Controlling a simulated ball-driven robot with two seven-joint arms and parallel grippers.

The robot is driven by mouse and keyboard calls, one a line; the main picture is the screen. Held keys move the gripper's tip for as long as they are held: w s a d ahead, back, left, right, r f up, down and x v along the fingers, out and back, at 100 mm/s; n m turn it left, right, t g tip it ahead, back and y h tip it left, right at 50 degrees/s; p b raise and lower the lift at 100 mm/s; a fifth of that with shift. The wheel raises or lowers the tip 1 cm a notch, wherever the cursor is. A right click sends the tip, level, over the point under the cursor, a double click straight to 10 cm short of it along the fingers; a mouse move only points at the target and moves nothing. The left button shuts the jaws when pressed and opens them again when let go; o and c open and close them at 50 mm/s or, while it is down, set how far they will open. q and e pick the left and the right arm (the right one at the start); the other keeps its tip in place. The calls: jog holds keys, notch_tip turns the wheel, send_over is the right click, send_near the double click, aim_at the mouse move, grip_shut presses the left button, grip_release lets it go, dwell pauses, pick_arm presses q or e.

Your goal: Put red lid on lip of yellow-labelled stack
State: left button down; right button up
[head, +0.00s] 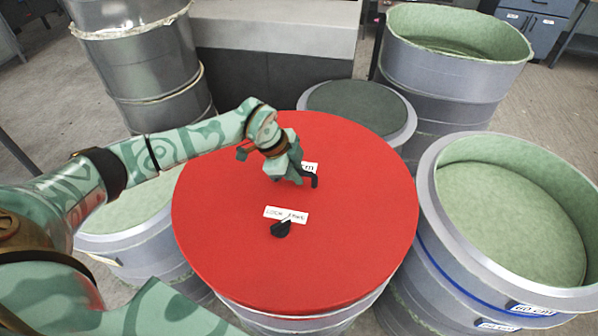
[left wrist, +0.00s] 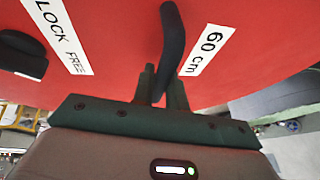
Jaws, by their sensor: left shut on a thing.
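The red lid (head: 350,235) is a wide round disc in the middle of the head view, with a "LOCK FREE" label, a partly covered "60 cm" label and a black knob (head: 281,229). My left gripper (head: 303,180) is shut on the lid's black handle (left wrist: 173,40), which stands between its fingers (left wrist: 160,85) in the left wrist view. A grey mould (head: 300,322) shows beneath the lid's near edge; I cannot tell whether the lid touches it. I see no yellow label, so I cannot tell which stack is yellow-labelled. My right gripper is not in view.
An open mould with a pale green inside (head: 510,215), a blue band and a "60 cm" label stands close at right. A tall open mould (head: 450,80) stands behind it. A dark-topped mould (head: 370,105) is behind the lid. Grey drums (head: 150,60) stand back left.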

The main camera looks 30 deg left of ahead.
pick_arm(q)
jog(key=s+d+r, duration=0.2)
jog(key=s+r, duration=0.4)
jog(key=s, duration=0.4)
jog(key=shift+s+d, duration=0.15)
jog(key=shift+d, duration=0.15)
